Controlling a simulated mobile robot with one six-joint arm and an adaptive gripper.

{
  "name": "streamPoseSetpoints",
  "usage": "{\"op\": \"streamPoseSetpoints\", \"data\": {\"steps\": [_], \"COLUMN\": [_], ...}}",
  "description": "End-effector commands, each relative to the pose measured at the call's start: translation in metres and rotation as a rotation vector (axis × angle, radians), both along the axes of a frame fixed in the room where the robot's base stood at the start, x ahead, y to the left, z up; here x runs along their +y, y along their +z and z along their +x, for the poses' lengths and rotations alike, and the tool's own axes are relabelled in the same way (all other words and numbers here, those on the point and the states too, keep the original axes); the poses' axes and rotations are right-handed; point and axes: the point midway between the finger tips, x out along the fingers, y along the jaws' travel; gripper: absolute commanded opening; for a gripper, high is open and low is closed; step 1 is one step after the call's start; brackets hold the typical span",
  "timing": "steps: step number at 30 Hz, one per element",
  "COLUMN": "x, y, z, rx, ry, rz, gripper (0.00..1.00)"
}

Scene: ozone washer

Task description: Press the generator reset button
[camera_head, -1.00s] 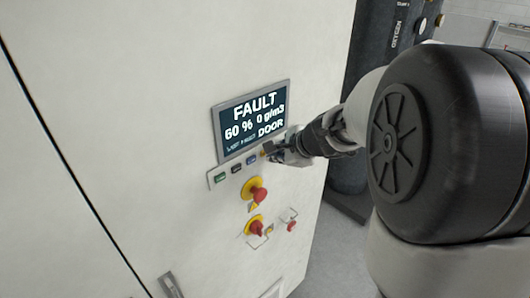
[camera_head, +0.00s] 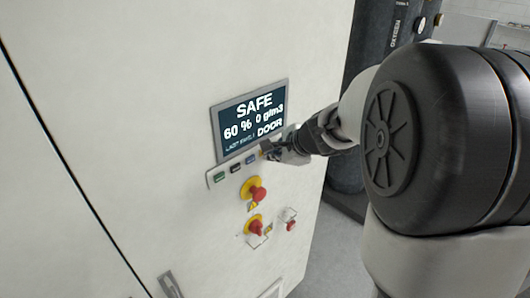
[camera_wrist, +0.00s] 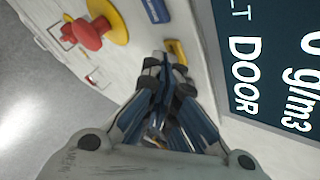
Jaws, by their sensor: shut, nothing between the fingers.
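The generator panel has a display (camera_head: 250,118) reading "SAFE", "60 %", "0 g/m3" and "DOOR". Below it is a row of small buttons: green (camera_head: 219,177), black (camera_head: 235,168), blue (camera_head: 250,160) and, at the right end, yellow (camera_wrist: 176,50). Their labels are too small to read, so the pictures do not name the reset button. My gripper (camera_head: 270,151) is shut and empty at the right end of the row. In the wrist view my closed fingertips (camera_wrist: 166,62) are right at the yellow button; I cannot tell whether they touch it.
A red mushroom button on a yellow base (camera_head: 257,192) and a red knob on yellow (camera_head: 255,226) sit below the row. A smaller red control (camera_head: 290,226) is to their right. A dark cylinder marked "OXYGEN" (camera_head: 395,30) stands behind my arm.

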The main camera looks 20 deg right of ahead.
Motion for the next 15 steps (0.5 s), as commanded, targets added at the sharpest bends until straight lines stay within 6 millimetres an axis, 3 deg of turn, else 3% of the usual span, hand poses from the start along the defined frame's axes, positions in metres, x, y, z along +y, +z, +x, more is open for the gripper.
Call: {"op": "streamPoseSetpoints", "data": {"steps": [15], "x": [-0.0023], "y": [0.0005], "z": [-0.0064], "rx": [-0.002], "ry": [0.000], "rz": [-0.001], "gripper": [0.00]}}
